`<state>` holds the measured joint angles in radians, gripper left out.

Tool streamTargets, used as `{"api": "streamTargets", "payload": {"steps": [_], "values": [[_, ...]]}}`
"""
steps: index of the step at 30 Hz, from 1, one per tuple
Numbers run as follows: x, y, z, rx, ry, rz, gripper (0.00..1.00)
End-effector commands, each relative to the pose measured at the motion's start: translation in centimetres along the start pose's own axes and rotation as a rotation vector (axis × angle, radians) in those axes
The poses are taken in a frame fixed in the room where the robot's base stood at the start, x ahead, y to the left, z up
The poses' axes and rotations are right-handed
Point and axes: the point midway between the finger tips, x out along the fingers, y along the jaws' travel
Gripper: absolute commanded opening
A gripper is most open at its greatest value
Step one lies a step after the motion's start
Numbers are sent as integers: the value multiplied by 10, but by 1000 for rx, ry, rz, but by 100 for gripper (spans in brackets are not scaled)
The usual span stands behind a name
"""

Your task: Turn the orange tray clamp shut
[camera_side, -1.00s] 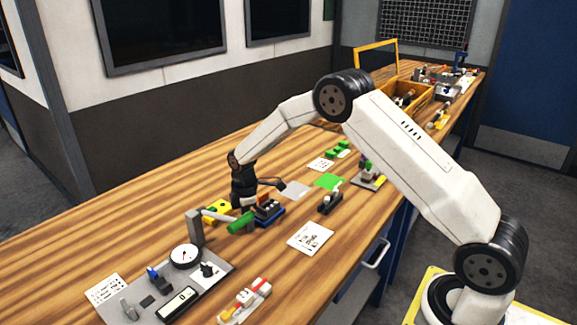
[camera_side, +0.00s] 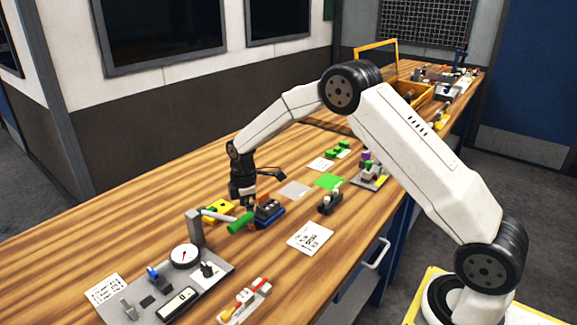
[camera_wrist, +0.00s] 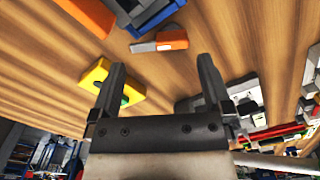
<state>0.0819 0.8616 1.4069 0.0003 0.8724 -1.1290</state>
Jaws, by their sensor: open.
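The orange clamp (camera_side: 263,199) stands at the far edge of a blue tray (camera_side: 270,218) that holds dark blocks. In the wrist view the orange clamp (camera_wrist: 172,40) lies beside the blue tray (camera_wrist: 155,14), with a grey part sticking out to its left. My gripper (camera_side: 243,203) is beside the clamp, to its left in the side view, above the table. In the wrist view my gripper (camera_wrist: 162,80) has its two fingers wide apart with nothing between them. The clamp is beyond the fingertips. Whether the fingers touch anything is not clear.
A yellow block (camera_side: 218,210) with green spots lies close by; in the wrist view it shows behind the left finger (camera_wrist: 128,96). A grey dial panel (camera_side: 215,266) stands front left. Bare wood lies behind.

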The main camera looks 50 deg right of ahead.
Motion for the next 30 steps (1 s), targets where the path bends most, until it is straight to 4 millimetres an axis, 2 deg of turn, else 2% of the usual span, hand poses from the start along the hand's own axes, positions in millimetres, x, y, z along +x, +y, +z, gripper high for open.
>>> {"api": "streamTargets", "payload": {"steps": [3, 9, 15, 22, 28, 29, 30], "values": [[-18, 0, 0, 0, 1, 3, 100], [-40, 0, 0, 1, 1, 2, 100], [-48, 0, 0, 1, 1, 1, 100], [-48, 0, 0, 1, 1, 0, 100], [-48, 1, 0, 25, 0, -6, 36], [-48, 1, 0, 37, -1, -9, 31], [-47, 1, 0, 58, -2, -14, 31]]}}
